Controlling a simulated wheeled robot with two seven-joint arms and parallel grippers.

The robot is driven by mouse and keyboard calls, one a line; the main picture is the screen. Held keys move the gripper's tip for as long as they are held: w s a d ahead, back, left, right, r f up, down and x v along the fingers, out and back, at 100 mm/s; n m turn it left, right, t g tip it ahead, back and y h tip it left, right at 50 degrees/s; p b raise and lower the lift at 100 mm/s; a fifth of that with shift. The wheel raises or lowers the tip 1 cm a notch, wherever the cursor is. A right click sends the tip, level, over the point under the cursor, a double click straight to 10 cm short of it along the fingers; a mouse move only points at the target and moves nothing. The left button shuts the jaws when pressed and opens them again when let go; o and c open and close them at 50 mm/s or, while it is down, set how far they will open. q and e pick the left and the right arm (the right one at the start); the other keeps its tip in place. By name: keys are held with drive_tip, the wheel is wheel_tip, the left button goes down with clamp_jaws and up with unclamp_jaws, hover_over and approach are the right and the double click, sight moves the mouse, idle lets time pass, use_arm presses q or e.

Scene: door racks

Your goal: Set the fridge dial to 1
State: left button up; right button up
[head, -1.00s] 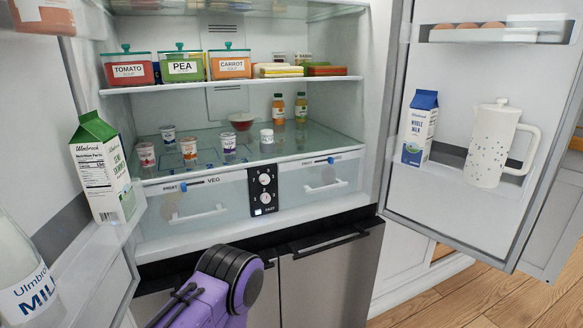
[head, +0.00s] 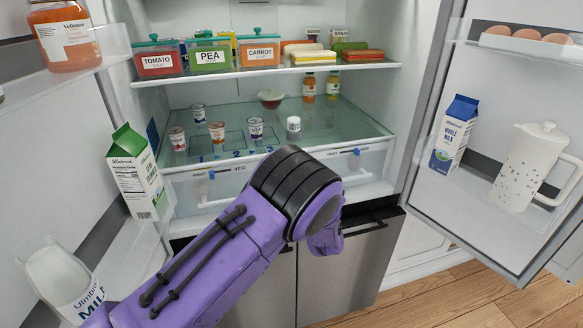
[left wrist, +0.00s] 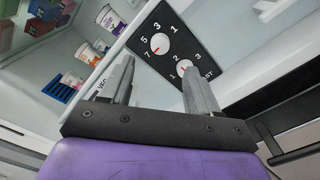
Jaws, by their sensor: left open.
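The black dial panel (left wrist: 205,68) shows in the left wrist view, with two white knobs. The upper knob (left wrist: 160,44) has the numbers 7, 5, 3 and 1 around it, and a small red mark on its side toward the 7. The lower knob (left wrist: 184,67) has 1, 2 and 3 around it; its setting is unclear. My left gripper (left wrist: 157,68) is open, its fingers pointing toward the panel, with the right fingertip overlapping the lower knob in the picture. I cannot tell if it touches. In the head view my arm hides the panel and gripper. The right gripper is not in view.
The fridge drawers (head: 205,188) flank the hidden panel, under a glass shelf (head: 340,128) with small cups. Open doors stand on both sides, holding a green carton (head: 140,180), a blue milk carton (head: 453,135) and a white pitcher (head: 525,165).

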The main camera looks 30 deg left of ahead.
use_arm(q)
drive_tip(key=p+x, duration=0.2)
drive_tip(key=x, duration=0.7)
drive_tip(key=shift+f, duration=0.15)
drive_tip(key=c, duration=1)
